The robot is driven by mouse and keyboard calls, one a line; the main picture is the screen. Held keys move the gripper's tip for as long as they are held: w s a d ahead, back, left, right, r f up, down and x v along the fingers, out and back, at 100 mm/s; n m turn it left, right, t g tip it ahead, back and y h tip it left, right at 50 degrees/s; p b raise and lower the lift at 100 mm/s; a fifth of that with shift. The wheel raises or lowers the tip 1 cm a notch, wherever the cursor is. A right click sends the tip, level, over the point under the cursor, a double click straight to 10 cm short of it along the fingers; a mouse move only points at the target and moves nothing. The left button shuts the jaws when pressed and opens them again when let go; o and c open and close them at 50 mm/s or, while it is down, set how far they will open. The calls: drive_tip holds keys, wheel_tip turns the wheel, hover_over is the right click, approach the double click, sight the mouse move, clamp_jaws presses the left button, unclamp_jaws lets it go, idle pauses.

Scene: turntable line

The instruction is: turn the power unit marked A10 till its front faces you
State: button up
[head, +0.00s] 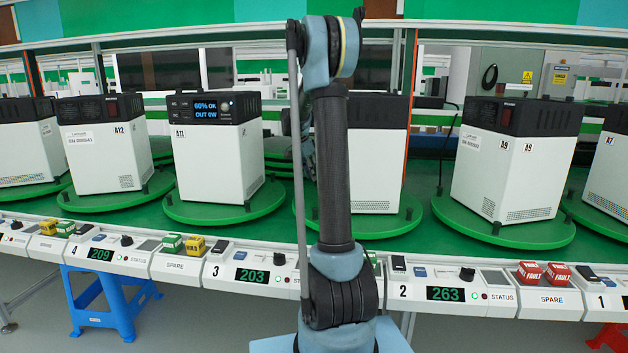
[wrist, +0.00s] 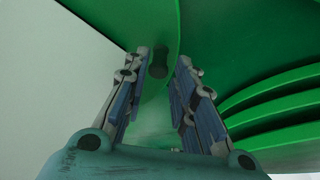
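A white power unit with a dark top (head: 378,155) stands on a green turntable (head: 395,222) behind my arm. By its place between A11 and A9 it is likely A10, but no mark on it shows. No display shows on its visible part; my arm covers much of it. My gripper is mostly hidden behind my arm in the head view. In the wrist view my gripper (wrist: 165,85) is open, its two fingers apart. A dark post (wrist: 158,62) on a green surface shows between the fingertips; I cannot tell whether they touch it.
Unit A11 (head: 218,155) at left shows its lit display; unit A9 (head: 513,160) stands at right, unit A12 (head: 103,145) further left, each on a green turntable. A control ledge (head: 185,265) with buttons and small boxes runs along the front. A blue stool (head: 105,300) stands below.

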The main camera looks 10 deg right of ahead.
drive_tip(key=v, duration=0.9)
drive_tip(key=shift+a+r, duration=0.1)
